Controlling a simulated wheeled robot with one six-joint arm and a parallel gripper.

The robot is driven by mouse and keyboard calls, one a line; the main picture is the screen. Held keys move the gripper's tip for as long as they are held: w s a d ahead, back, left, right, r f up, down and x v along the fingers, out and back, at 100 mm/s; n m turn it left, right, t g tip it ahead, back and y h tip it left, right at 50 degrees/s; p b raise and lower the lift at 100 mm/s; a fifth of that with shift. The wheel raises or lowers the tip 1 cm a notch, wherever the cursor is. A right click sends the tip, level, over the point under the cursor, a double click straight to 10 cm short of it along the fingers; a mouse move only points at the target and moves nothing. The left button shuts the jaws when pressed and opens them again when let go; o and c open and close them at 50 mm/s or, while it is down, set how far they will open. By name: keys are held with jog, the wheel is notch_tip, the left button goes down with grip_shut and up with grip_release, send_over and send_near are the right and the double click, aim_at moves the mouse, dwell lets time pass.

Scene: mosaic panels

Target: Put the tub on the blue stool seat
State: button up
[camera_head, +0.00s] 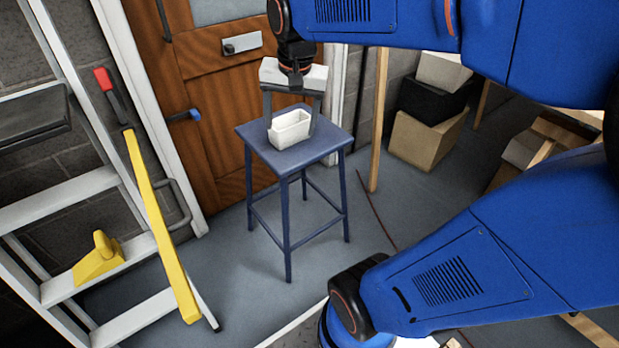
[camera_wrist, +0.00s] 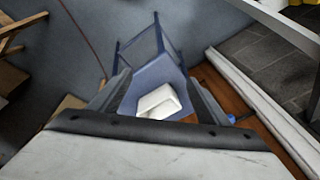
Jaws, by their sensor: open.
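The white tub (camera_head: 289,130) sits upright on the blue stool seat (camera_head: 312,153), towards the seat's back half. In the wrist view the tub (camera_wrist: 159,102) shows between the open fingers, with the blue seat (camera_wrist: 150,77) around it. My gripper (camera_head: 292,118) is over the stool with its fingers pointing down. One finger shows to the right of the tub and the other is partly hidden behind it. The jaws are open; whether a finger touches the tub, I cannot tell.
A wooden door (camera_head: 215,85) stands close behind the stool. Cardboard boxes (camera_head: 425,140) and an upright wooden post (camera_head: 379,120) are at the right.

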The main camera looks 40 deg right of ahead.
jog(key=s+a+f+n+t, duration=0.1)
jog(key=s+a+f+n, duration=0.1)
jog(key=s+n, duration=0.2)
jog(key=s+a+f+n+t, duration=0.1)
jog(key=s+a+f+n, duration=0.1)
jog(key=s, duration=0.7)
jog(key=shift+s+a+f+n, duration=0.15)
jog(key=shift+s+f+n, duration=0.2)
jog(key=shift+f+n, duration=0.65)
